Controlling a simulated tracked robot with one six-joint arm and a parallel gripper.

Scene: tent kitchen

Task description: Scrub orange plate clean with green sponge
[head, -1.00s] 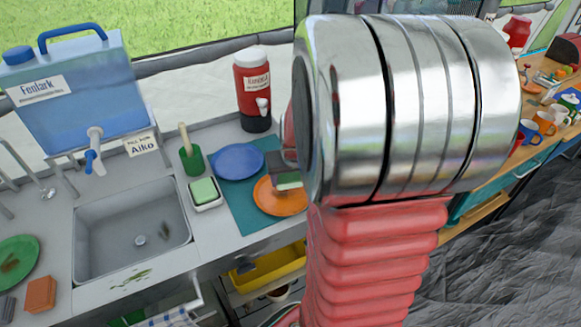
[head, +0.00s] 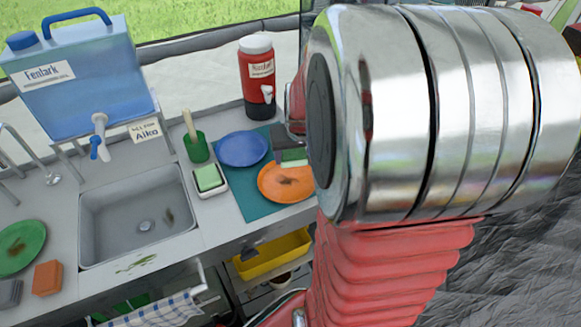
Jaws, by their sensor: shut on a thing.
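The orange plate (head: 272,190) lies on a teal mat on the counter, with a brown smear near its middle. My gripper (head: 288,147), dark and partly hidden behind my arm, is shut on a green sponge (head: 294,155) with a pale layer. The sponge shows over the far edge of the plate; I cannot tell whether it touches it. Another green sponge (head: 208,177) sits in a white dish left of the mat.
A blue plate (head: 241,149) shares the teal mat (head: 252,207). The sink (head: 115,215) is to the left, with a stained green plate (head: 33,235) beyond it. A red drink jug (head: 257,85) stands behind the mat. My arm blocks the right side.

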